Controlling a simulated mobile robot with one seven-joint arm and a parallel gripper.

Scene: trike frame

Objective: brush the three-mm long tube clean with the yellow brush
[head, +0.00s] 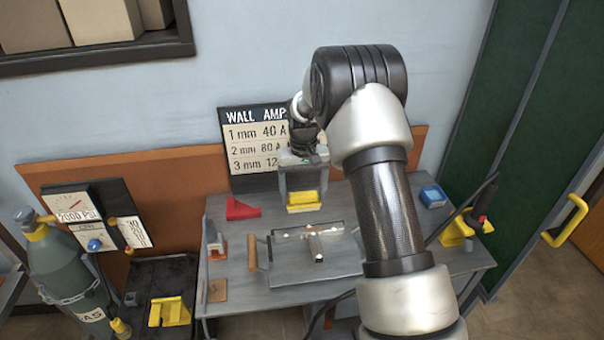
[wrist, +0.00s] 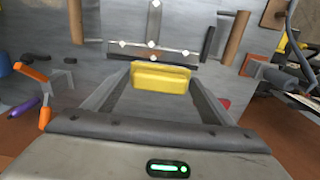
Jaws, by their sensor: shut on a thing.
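My gripper (head: 303,192) is shut on the yellow brush (head: 304,203) and holds it over the back of the grey workbench. In the wrist view the brush (wrist: 160,78) sits between the two fingers, its far side hidden. Grey tubes lie in a T shape on a flat plate in front of the brush: a short one (head: 315,247) and a crosswise one (head: 320,229). In the wrist view the crosswise tube (wrist: 175,52) lies just beyond the brush, apart from it as far as I can tell. No thickness marks are readable on the tubes.
A red block (head: 242,209) lies left of the brush on the workbench (head: 365,290). A wooden-handled tool (head: 253,253) is left of the plate. A blue box (head: 433,196) and a yellow holder (head: 456,232) stand right. A wall chart (head: 258,140) stands behind. A gas cylinder (head: 65,270) is left.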

